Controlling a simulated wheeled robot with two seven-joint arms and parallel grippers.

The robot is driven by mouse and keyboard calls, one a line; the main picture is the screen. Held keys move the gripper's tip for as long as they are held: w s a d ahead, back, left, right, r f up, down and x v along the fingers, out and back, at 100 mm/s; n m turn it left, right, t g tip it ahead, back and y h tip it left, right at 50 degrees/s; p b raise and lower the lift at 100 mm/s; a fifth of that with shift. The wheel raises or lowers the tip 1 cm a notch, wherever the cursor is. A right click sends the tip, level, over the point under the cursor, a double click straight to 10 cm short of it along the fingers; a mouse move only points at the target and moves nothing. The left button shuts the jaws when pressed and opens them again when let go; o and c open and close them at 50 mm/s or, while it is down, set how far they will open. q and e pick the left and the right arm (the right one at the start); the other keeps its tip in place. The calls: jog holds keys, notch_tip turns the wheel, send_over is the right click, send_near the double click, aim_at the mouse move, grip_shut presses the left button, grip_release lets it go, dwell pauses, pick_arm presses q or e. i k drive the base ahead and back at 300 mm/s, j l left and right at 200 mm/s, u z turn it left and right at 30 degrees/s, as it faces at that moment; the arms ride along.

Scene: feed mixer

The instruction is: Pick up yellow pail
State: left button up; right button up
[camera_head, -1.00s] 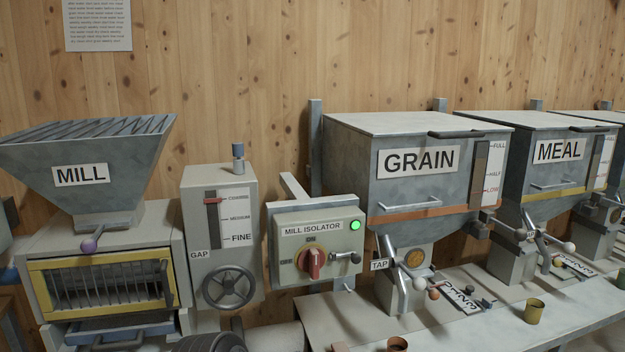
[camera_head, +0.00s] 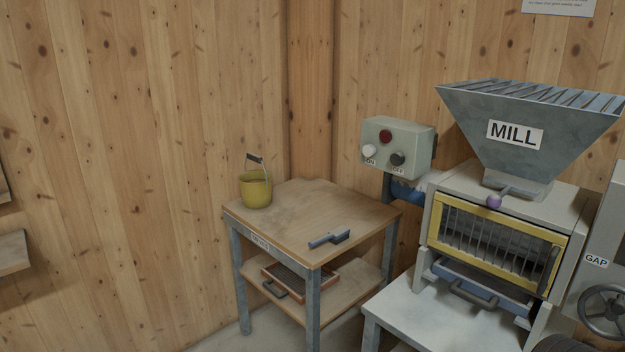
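The yellow pail (camera_head: 255,191) stands upright on the back left part of a small wooden-topped table (camera_head: 300,225). Its wire handle with a dark grip is raised above the rim. Nothing touches the pail apart from the table top under it. Neither of my grippers shows in the head view.
A dark scraper-like tool (camera_head: 330,239) lies near the table's front right. The lower shelf (camera_head: 330,295) holds a framed screen (camera_head: 287,281). To the right stand the mill (camera_head: 520,135), a switch box (camera_head: 398,146) and a pale bench (camera_head: 425,312). Wooden walls close off the corner behind.

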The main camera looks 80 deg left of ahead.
aim_at(256, 186)
jog(key=u, duration=3.15)
jog(key=i+u, duration=0.2)
jog(key=i, duration=0.3)
jog(key=i+l+u, duration=0.15)
jog(key=i, duration=0.35)
jog(key=i+l+u, duration=0.2)
jog(key=i, duration=0.3)
jog(key=i+l+u, duration=0.2)
jog(key=i, duration=0.3)
